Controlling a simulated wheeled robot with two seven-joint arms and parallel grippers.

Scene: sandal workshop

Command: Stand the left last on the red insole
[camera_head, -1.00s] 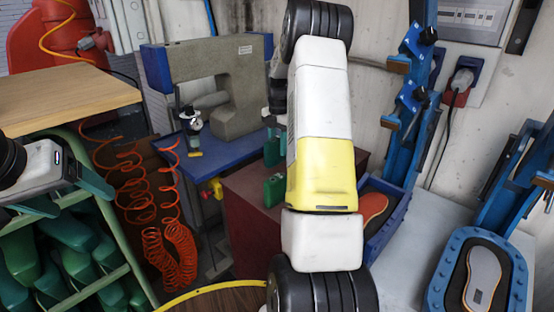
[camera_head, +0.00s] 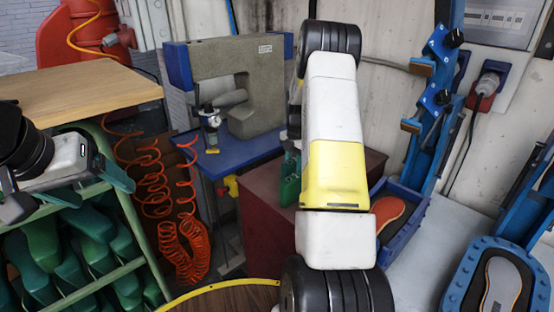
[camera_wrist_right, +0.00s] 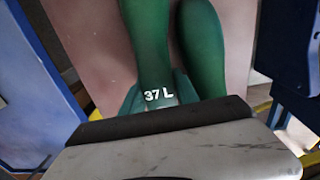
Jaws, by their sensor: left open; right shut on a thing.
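The red insole (camera_head: 388,212) lies in a blue tray on the grey bench, partly hidden behind my right arm in the head view. In the right wrist view, my right gripper (camera_wrist_right: 158,92) is shut on a green last marked "37 L" (camera_wrist_right: 150,50), the left last. A second green last (camera_wrist_right: 204,50) stands close beside it. In the head view my right gripper is hidden behind its own arm; a green shape (camera_head: 288,182) shows at the arm's left edge above the dark red cabinet. My left gripper (camera_head: 96,187) is open and empty at the far left.
The dark red cabinet (camera_head: 262,208) stands in the middle. A blue press frame (camera_head: 436,105) rises behind the blue tray (camera_head: 405,240). A blue mould (camera_head: 462,290) with a grey insole is at lower right. A green rack of lasts (camera_head: 130,225) and orange coiled hoses are left.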

